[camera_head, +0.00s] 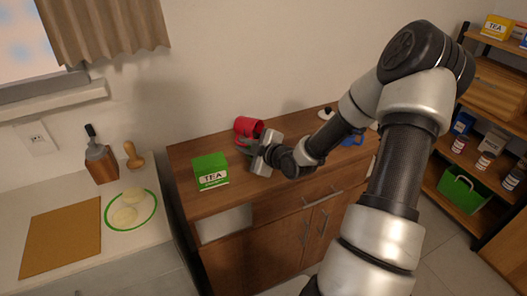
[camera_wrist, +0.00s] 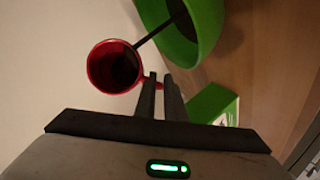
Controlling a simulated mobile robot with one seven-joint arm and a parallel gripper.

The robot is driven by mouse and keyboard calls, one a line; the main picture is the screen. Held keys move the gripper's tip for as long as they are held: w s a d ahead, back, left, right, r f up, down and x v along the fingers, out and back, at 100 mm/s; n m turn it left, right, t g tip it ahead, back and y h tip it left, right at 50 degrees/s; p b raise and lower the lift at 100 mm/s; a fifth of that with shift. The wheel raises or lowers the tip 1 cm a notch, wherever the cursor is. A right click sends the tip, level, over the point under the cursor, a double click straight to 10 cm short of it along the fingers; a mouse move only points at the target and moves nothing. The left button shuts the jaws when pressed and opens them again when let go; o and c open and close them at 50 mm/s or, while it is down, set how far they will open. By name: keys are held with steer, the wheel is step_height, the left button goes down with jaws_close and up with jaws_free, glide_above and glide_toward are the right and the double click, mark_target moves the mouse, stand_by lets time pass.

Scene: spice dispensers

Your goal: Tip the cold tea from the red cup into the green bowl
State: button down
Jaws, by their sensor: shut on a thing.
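The red cup (camera_head: 249,126) is tipped on its side above the sideboard, held at its edge by my gripper (camera_head: 256,148). In the wrist view the cup (camera_wrist: 96,68) shows its open mouth with dark tea inside. My gripper's fingers (camera_wrist: 158,90) are shut at the cup's rim side; the handle between them is not clear. The green bowl (camera_wrist: 214,32) is beside the cup in the wrist view. A dark line like a stream of tea runs from the cup's mouth into the bowl, where dark liquid shows. In the head view the bowl is mostly hidden by my gripper.
A green tea box (camera_head: 210,171) stands on the sideboard (camera_head: 290,190) left of my gripper. A blue item (camera_head: 353,139) is at its right, partly behind my arm. A counter with a cutting board (camera_head: 62,238) and a green-rimmed plate (camera_head: 148,212) lies left.

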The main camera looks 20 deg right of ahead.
steer(key=shift+f+t+b, duration=0.4)
steer(key=shift+b, duration=0.75)
steer(key=shift+r+t+y+b, duration=0.1)
steer(key=shift+t+y+b, duration=0.25)
steer(key=shift+b, duration=0.25)
